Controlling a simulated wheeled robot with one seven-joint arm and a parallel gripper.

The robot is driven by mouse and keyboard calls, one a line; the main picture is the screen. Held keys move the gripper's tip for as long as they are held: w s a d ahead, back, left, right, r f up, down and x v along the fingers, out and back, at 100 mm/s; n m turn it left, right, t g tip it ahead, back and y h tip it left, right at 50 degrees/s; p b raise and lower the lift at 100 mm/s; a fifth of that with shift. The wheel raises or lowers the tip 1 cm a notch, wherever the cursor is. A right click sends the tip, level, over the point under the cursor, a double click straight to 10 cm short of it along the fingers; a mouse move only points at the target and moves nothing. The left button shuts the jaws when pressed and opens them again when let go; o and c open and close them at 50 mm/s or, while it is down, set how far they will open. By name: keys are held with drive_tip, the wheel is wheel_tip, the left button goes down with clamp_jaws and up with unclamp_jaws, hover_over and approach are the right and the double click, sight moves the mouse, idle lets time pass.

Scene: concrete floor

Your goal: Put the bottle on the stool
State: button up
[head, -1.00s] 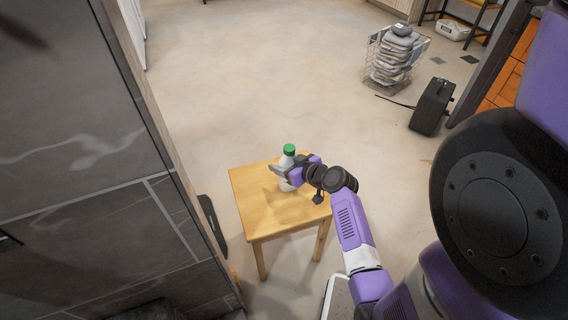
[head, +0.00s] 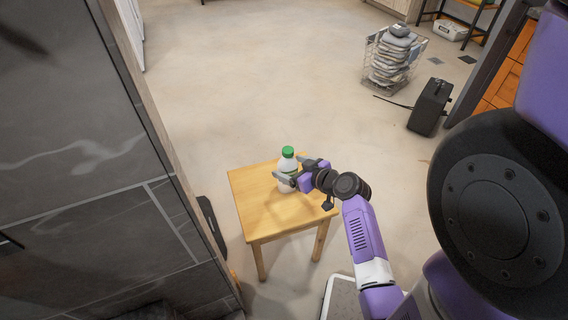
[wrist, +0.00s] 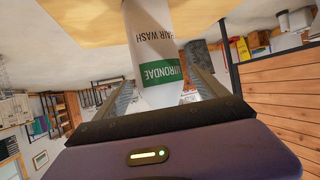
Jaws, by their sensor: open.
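In the wrist view the bottle (wrist: 155,45) appears upside down, with a green label band and lettering, between the two fingers. My gripper (head: 294,173) is open at the bottle's right side, its fingers reaching on either side of it. Whether a finger touches the bottle cannot be told. Part of the bottle's lower body is hidden by the gripper in the head view.
A dark tiled wall (head: 80,150) rises close on the left of the stool. A wire basket with a stack of grey items (head: 392,58) and a black case (head: 430,106) stand at the back right. The floor (head: 240,80) behind the stool is clear.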

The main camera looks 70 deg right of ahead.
drive_tip(key=v, duration=0.6)
drive_tip(key=shift+s+r, duration=0.1)
drive_tip(key=a+n+y, duration=0.1)
drive_tip(key=a+n, duration=0.1)
drive_tip(key=a, duration=1.6)
drive_tip(key=s+a+r+n+t+y, duration=0.2)
drive_tip(key=s+a+r+y, duration=0.1)
drive_tip(key=a+r, duration=0.4)
drive_tip(key=s+a+r+n+t+y, duration=0.2)
drive_tip(key=a+r, duration=0.5)
drive_tip(key=a, duration=0.4)
drive_tip(key=shift+s+a+r+y+p, duration=0.2)
drive_tip(key=shift+s+y+p, duration=0.15)
drive_tip(key=shift+s, duration=0.55)
drive_tip(key=shift+r, duration=0.1)
